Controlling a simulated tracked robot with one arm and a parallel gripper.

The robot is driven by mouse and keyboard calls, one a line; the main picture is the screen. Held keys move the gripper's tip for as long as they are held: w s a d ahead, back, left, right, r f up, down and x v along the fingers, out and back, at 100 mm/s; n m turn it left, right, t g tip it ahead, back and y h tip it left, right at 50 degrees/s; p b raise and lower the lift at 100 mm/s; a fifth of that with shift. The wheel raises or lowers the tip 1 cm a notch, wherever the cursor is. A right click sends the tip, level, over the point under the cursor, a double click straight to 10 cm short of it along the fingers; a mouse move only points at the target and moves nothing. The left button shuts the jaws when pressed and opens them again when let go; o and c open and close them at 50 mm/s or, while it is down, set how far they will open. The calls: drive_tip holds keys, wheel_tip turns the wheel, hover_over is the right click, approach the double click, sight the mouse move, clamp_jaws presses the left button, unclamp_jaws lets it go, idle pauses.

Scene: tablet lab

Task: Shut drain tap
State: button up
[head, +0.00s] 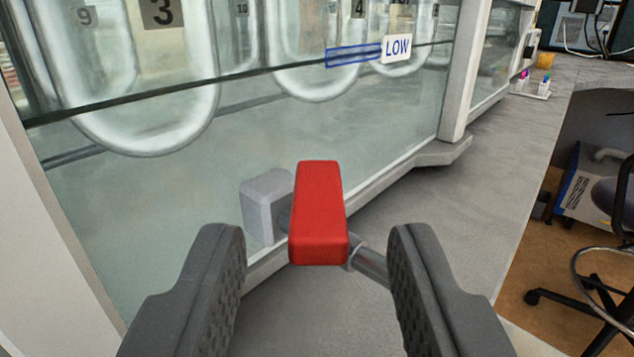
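The drain tap has a red lever handle (319,212) and a short grey metal spout (371,262) pointing to the lower right. A grey block (266,206) sits behind the handle at the foot of the glass tank wall. The handle's long side runs away from me in the picture, with its near end lower. My gripper (318,245) is open, with one dark ridged finger on each side of the red handle. There are gaps between the handle and both fingers. I cannot tell how far the handle is in depth from the fingertips.
The glass tank (250,140) holds water and several numbered glass vessels. A LOW label (397,48) marks a blue-lined level strip. A chair (610,230) stands at the right on the floor.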

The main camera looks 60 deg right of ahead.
drive_tip(key=shift+w+d, duration=0.3)
drive_tip(key=shift+d, duration=0.25)
clamp_jaws()
drive_tip(key=shift+r, duration=0.15)
drive_tip(key=p, duration=0.1)
drive_tip(key=g+p, duration=0.1)
drive_tip(key=p, duration=0.1)
drive_tip(key=shift+w+a+r+m, duration=0.1)
drive_tip(key=shift+w+r+m, duration=0.15)
drive_tip(key=shift+m, duration=0.15)
drive_tip(key=shift+h+p, duration=0.3)
drive_tip(key=shift+p, duration=0.3)
drive_tip(key=shift+w+a+f+m+g+p, duration=0.1)
drive_tip(key=shift+f+m+g+p, duration=0.15)
drive_tip(key=shift+g+p, duration=0.45)
